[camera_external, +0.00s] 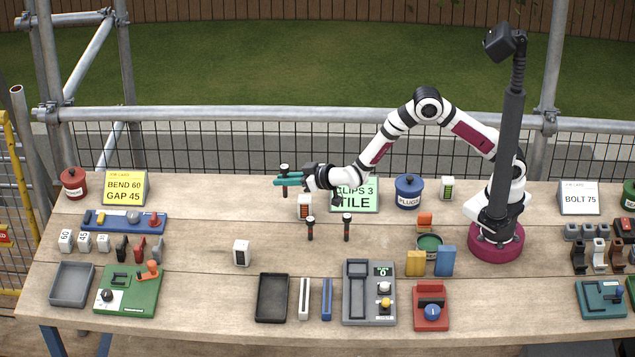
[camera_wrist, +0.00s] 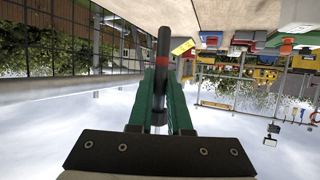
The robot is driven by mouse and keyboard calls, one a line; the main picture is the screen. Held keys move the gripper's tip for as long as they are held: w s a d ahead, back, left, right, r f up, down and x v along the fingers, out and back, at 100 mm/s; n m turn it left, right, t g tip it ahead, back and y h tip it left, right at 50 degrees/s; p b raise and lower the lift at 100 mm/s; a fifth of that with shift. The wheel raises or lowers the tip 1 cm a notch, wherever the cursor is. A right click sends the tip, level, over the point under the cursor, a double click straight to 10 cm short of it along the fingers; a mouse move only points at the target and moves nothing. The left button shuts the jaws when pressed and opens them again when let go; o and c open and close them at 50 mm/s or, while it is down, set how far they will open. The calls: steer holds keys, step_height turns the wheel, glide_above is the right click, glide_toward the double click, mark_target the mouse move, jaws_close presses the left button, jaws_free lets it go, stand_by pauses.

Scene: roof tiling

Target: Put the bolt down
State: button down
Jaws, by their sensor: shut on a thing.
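My gripper (camera_external: 285,181) has green jaws and is in the upper middle of the external view, raised above the rear of the table. It is shut on a dark bolt (camera_external: 284,168), which shows above and below the jaws and looks roughly upright. In the wrist view the bolt (camera_wrist: 162,45) is a black shaft with a red band, between the two green fingers (camera_wrist: 162,88). Two similar dark bolts, a left one (camera_external: 310,230) and a right one (camera_external: 347,228), stand on the table, to the right of and nearer than my gripper.
A white and orange block (camera_external: 304,208) stands just right of and below my gripper. A green card (camera_external: 366,197) stands behind my forearm. A white block (camera_external: 241,253), black tray (camera_external: 272,298) and grey device (camera_external: 369,309) are nearer the front.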

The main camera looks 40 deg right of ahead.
steer(key=w+d+r+n+g+y, duration=0.15)
steer(key=w+d+r, duration=0.25)
steer(key=d, duration=0.6)
steer(key=s+d+f+n+g+y, duration=0.2)
steer(key=s+d+n+g+y, duration=0.45)
steer(key=s+d, duration=0.45)
steer(key=s+d+n+g+y, duration=0.1)
steer(key=s+d+n+g, duration=0.3)
steer(key=s, duration=0.9)
steer(key=shift+n, duration=0.5)
steer(key=s+a+f, duration=0.1)
steer(key=a+f, duration=0.2)
steer(key=f, duration=0.1)
steer(key=s+a+f, duration=0.1)
steer(key=a+f, duration=0.2)
steer(key=a, duration=0.1)
steer(key=s+a+f, duration=0.1)
steer(key=a+f, duration=0.2)
steer(key=f, duration=0.1)
steer(key=shift+s+a+f, duration=0.15)
steer(key=shift+s+f, duration=0.15)
steer(key=shift+s, duration=0.05)
steer(key=shift+f, duration=0.1)
